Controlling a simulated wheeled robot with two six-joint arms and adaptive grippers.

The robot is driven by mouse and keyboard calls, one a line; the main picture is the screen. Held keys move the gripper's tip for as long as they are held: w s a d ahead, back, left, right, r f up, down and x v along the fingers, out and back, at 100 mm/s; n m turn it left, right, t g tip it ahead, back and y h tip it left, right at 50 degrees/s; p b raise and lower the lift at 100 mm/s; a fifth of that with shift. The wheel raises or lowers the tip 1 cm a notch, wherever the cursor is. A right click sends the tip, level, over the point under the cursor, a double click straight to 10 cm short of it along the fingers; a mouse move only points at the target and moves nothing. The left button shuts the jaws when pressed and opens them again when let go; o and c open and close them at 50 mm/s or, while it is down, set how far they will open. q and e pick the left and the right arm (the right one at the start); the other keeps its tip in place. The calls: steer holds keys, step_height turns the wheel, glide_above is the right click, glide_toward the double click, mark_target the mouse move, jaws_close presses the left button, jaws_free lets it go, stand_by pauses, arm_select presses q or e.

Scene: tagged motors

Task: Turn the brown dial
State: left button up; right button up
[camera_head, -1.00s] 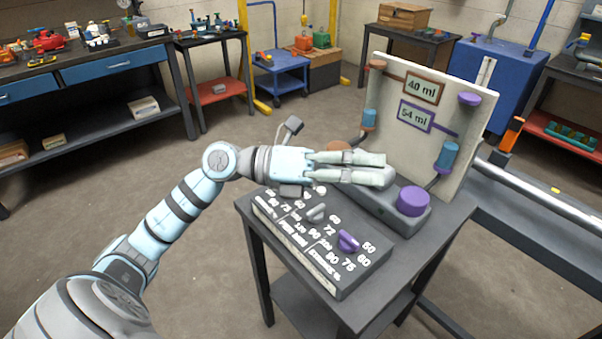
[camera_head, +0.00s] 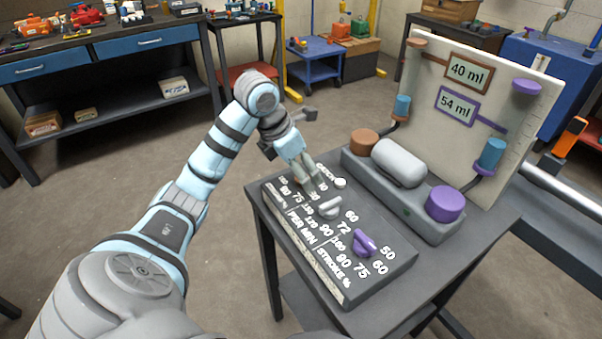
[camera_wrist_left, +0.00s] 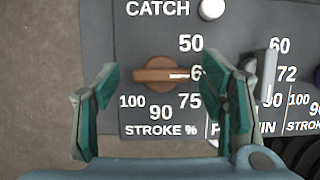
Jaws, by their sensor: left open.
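The brown dial (camera_wrist_left: 160,75) shows in the left wrist view, on the dark control panel above the label "STROKE %". Its handle lies level, and its white mark points right at a number starting with 6. The numbers 50, 75, 90 and 100 stand around it. My left gripper (camera_wrist_left: 172,80) is open, with one green-padded finger on each side of the dial and a gap to both. In the head view my left gripper (camera_head: 312,184) points down over the panel's far left part and hides the brown dial. My right gripper is not in view.
A grey dial (camera_head: 330,207) and a purple dial (camera_head: 365,243) stand beside it on the panel. A white button (camera_head: 340,183) sits by "CATCH". Behind are a pump unit with brown (camera_head: 364,142) and purple (camera_head: 445,203) caps and a board reading 40 ml and 54 ml.

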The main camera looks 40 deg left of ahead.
arm_select(q)
steer(key=shift+s, duration=0.15)
steer(key=shift+f, duration=0.1)
steer(key=c, duration=1.2)
steer(key=shift+o, duration=0.2)
steer(key=shift+m, duration=0.3)
steer(key=m+p, duration=0.1)
steer(key=m, duration=0.1)
steer(key=m+h+p, duration=0.1)
steer(key=m, duration=0.1)
steer(key=shift+g+h, duration=0.3)
steer(key=shift+g, duration=0.1)
steer(key=m, duration=0.1)
steer(key=m+p, duration=0.1)
steer(key=m+g+h, duration=0.1)
steer(key=m, duration=0.1)
steer(key=shift+w+a, duration=0.1)
steer(key=shift+w, duration=0.15)
steer(key=o, duration=1.2)
steer(key=shift+c, duration=0.2)
